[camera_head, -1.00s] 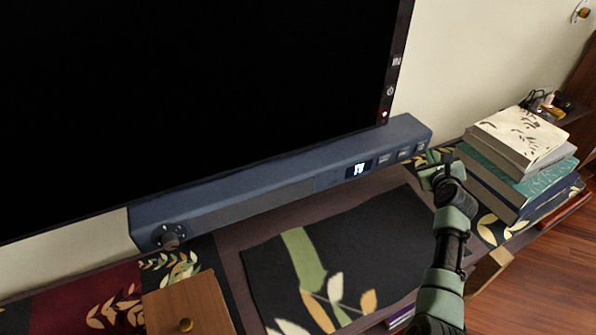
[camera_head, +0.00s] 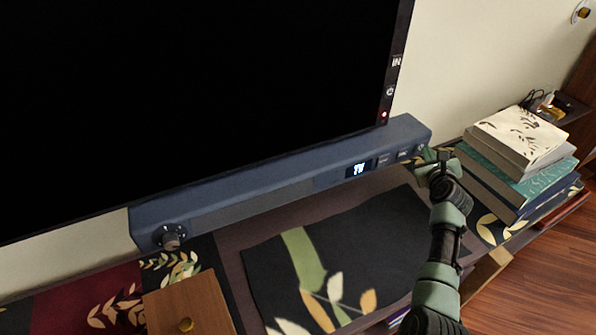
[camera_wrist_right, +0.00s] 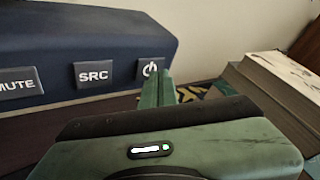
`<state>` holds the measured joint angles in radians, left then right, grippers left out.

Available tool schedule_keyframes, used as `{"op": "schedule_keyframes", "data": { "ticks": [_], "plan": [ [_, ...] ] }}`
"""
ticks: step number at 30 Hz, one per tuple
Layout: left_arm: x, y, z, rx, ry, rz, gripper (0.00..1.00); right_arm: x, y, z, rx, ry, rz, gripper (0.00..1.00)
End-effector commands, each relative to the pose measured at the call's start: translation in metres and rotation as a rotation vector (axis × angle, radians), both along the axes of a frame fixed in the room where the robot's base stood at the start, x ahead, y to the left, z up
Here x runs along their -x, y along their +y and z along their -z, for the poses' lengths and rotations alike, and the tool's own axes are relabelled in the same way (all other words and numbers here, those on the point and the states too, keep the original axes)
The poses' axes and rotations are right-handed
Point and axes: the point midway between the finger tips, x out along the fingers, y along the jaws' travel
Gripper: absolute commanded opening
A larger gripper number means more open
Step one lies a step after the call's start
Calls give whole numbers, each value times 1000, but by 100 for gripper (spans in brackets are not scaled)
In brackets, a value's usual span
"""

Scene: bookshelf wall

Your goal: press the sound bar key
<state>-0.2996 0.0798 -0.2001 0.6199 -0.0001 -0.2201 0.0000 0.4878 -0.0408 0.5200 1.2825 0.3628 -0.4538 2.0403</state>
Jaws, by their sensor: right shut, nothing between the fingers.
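The dark blue sound bar (camera_head: 250,186) lies below the television, with a lit display (camera_head: 359,170) and a row of keys toward its right end. The right wrist view shows the MUTE key (camera_wrist_right: 18,82), the SRC key (camera_wrist_right: 93,75) and the power key (camera_wrist_right: 150,69) on its front (camera_wrist_right: 60,50). My right gripper (camera_head: 426,154) is shut and empty at the bar's right end. In the right wrist view its fingertips (camera_wrist_right: 158,78) overlap the lower part of the power key; I cannot tell whether they touch it. My left gripper is out of view.
The large black television screen (camera_head: 200,80) stands behind the bar. A stack of books (camera_head: 520,150) lies right of my gripper. A knob (camera_head: 170,240) sticks out at the bar's left end. A wooden box (camera_head: 190,300) stands at the front left.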

Motion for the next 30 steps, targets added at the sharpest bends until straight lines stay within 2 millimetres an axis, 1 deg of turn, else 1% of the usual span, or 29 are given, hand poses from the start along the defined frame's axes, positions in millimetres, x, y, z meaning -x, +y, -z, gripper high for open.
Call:
{"op": "schedule_keyframes", "data": {
  "ticks": [11,21,30],
  "plan": [
    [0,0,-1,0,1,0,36,-2,1,0,0,0,0,0],
    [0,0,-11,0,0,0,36,10,-4,-1,1,1,0,0],
    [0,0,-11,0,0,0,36,11,-5,0,0,0,0,0]
  ]
}}
